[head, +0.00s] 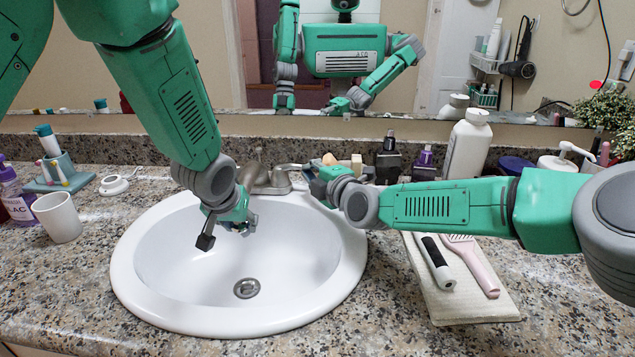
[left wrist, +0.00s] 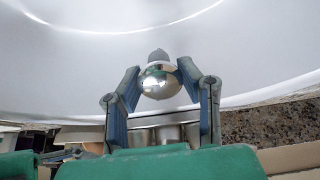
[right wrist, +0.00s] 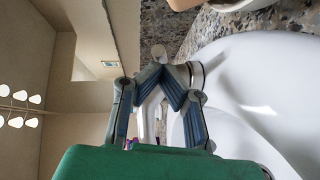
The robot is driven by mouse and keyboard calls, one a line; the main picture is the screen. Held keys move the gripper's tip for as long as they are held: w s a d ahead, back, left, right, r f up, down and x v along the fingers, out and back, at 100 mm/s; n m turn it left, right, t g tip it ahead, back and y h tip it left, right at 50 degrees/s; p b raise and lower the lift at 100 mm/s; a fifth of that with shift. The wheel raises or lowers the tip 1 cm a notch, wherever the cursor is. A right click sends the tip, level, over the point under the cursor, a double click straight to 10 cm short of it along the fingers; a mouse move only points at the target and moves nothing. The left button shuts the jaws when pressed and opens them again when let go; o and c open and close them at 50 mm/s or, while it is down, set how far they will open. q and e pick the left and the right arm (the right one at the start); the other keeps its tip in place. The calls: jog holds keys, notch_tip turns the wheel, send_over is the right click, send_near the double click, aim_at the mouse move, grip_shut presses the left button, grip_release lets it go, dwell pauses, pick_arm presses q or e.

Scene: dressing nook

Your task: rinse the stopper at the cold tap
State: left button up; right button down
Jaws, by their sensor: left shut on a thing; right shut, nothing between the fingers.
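The stopper (left wrist: 160,80), a shiny chrome dome with a dark grey tip, sits between the fingers of my left gripper (left wrist: 160,88) in the left wrist view. In the head view my left gripper (head: 245,224) is over the basin, in front of the tap; the stopper is hard to make out there. The chrome tap (head: 262,178) stands at the sink's back rim. My right gripper (head: 314,176) is shut and empty beside the tap's right-hand handle (head: 287,167). In the right wrist view its fingertips (right wrist: 176,88) meet close to a chrome fitting. No water stream is visible.
The white sink (head: 140,285) has an open drain (head: 246,288). A white cup (head: 58,217) stands left of it. On the right, a cloth (head: 455,305) carries a black-and-white tool and a pink brush. Bottles, including a white one (head: 468,145), stand behind my right arm.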

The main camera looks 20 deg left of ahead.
jog(key=shift+s, duration=0.45)
jog(key=s, duration=0.2)
jog(key=shift+s+d+r, duration=0.2)
jog(key=shift+s+r, duration=0.1)
jog(key=shift+s, duration=0.05)
jog(key=v, duration=1)
jog(key=shift+w+d, duration=0.35)
jog(key=shift+w, duration=0.05)
pick_arm(q)
jog(key=shift+s, duration=0.1)
jog(key=s+d+p, duration=0.1)
jog(key=s+d, duration=0.1)
jog(key=s, duration=0.5)
jog(key=shift+s, duration=0.3)
pick_arm(e)
jog(key=shift+r, duration=0.65)
